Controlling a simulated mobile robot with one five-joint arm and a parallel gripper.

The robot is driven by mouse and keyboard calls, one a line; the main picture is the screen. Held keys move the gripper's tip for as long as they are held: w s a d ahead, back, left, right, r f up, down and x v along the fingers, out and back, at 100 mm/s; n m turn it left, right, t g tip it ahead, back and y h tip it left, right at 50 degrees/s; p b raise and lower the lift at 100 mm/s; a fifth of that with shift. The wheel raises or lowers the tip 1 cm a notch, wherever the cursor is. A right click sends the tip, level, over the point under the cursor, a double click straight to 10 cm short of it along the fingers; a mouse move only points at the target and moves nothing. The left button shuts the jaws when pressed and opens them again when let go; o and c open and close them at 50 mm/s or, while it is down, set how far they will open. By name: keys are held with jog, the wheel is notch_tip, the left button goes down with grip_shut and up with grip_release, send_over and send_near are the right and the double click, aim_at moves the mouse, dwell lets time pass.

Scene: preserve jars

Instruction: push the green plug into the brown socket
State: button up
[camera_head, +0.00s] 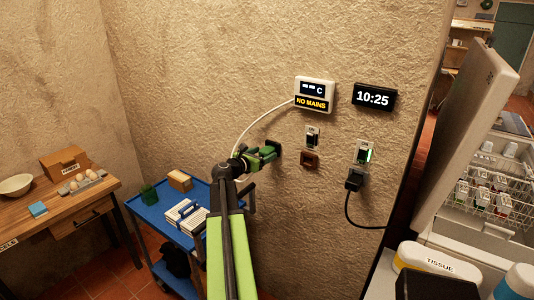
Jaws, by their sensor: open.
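The green plug (262,154) is at the wall, left of the brown socket, at the end of my arm. A white cable rises from near it to the white display unit. A dark piece shows at its right end; I cannot tell whether that is part of the plug or a wall fitting. My gripper (250,160) is open and right by the plug; its fingers overlap the plug in view, so contact cannot be told. The brown socket (309,159) is on the wall to the right, with nothing in it, below a small switch (312,136).
The white display unit (315,94) reads "NO MAINS". A clock (374,97) shows 10:25. A black plug (354,179) with a black cable sits below another switch (363,152). A blue trolley (147,212) stands left of my arm. An open dishwasher (480,190) is at the right.

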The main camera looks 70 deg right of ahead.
jog(key=shift+x, duration=1.15)
jog(key=shift+a, duration=0.1)
jog(key=c, duration=1.5)
jog(key=a+r+p, duration=0.2)
jog(key=shift+w+a+r, duration=0.1)
jog(key=shift+w+r, duration=0.2)
jog(key=w+a+r+p, duration=0.1)
jog(key=a+p, duration=0.1)
jog(key=a, duration=0.1)
jog(key=w+a+r+p, duration=0.1)
jog(key=a+r, duration=0.1)
jog(key=a, duration=0.2)
jog(key=w+a+r+p, duration=0.1)
jog(key=a+r+p, duration=0.1)
jog(key=a, duration=0.2)
jog(key=shift+a+r+p, duration=0.2)
jog(key=shift+r+p, duration=0.05)
jog(key=shift+p, duration=0.1)
